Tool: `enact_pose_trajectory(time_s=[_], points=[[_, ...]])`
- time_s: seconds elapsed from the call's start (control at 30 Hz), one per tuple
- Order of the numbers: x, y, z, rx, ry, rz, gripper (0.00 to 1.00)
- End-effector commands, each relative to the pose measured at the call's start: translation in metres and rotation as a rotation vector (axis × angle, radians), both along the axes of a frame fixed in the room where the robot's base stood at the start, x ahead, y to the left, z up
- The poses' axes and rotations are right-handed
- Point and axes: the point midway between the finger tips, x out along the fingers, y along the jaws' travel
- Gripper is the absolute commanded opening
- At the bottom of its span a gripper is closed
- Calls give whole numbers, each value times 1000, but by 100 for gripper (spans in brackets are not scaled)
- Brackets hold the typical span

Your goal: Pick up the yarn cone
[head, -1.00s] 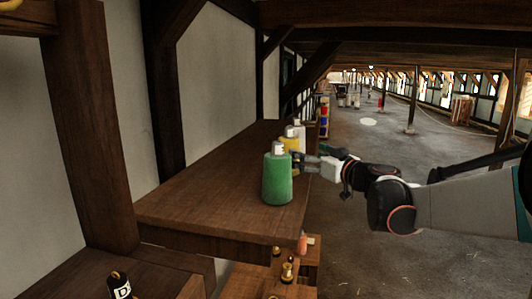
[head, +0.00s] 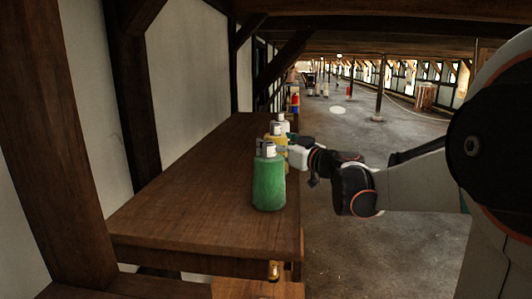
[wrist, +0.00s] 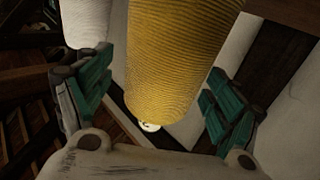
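In the wrist view the ridged yellow cone (wrist: 175,60) fills the middle. My gripper (wrist: 160,98) is open, with one teal-padded finger on each side of the yellow cone. Gaps show between the pads and the yarn. In the head view my gripper (head: 284,150) reaches in from the right at the yellow cone, and the green cone partly hides both. A white cone (wrist: 86,22) is close beside the left finger.
The neighbouring cones stand close to the yellow one. The table is bare to their left, up to the wall (head: 190,70) and dark posts. The aisle floor (head: 360,130) to the right is open. A brass fitting (head: 274,269) is at the table's near end.

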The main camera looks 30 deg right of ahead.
Motion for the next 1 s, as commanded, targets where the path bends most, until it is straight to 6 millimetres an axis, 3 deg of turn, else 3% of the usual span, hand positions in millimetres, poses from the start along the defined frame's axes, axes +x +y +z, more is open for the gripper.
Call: enact_pose_trajectory(time_s=[0.03,0.23,0.67,0.87,1.0], points=[[0,0,0,0,0,0,77],[0,0,0,0,0,1,32],[2,1,5,0,0,1,30],[7,2,25,0,0,3,30],[15,3,52,0,0,5,30]])
